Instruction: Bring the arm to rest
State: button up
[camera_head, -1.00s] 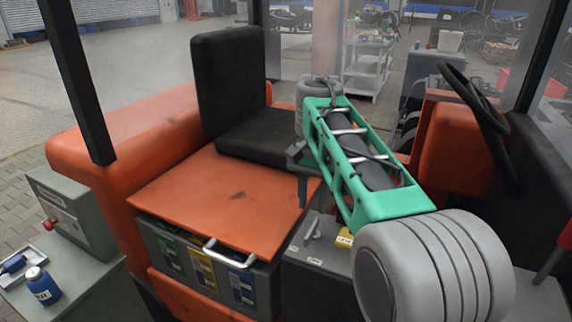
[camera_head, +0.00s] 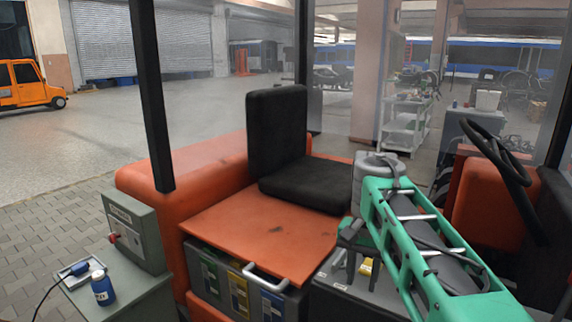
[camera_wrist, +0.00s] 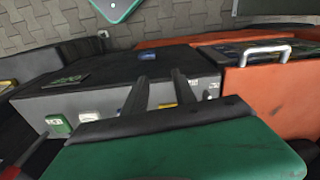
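My arm, a green link with a grey wrist joint, reaches in from the lower right of the head view. My gripper (camera_head: 347,255) hangs below the grey joint with its dark fingers pointing down, just right of the orange lid (camera_head: 262,230). In the wrist view my gripper's two dark fingers (camera_wrist: 160,95) stand apart with nothing seen held between them. They are over a grey box (camera_wrist: 205,90) with a white, a green and a yellow label. Whether the fingers touch the box cannot be told.
A black seat (camera_head: 278,135) stands behind the lid, and a steering wheel (camera_head: 497,165) is at the right. Battery cells (camera_head: 240,290) sit under the lid's front edge. A charger cabinet (camera_head: 135,235) and a blue bottle (camera_head: 102,288) are at the left. Dark posts frame the cab.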

jog(key=s+f+n+t+p, duration=0.1)
jog(key=s+f+n, duration=0.2)
jog(key=s+f, duration=0.2)
jog(key=s+a+f+n+t+p, duration=0.1)
jog(key=s+f, duration=0.3)
jog(key=s, duration=0.6)
jog(key=shift+f+n+t+p, duration=0.4)
jog(key=shift+n+p, duration=0.4)
jog(key=shift+n, duration=0.1)
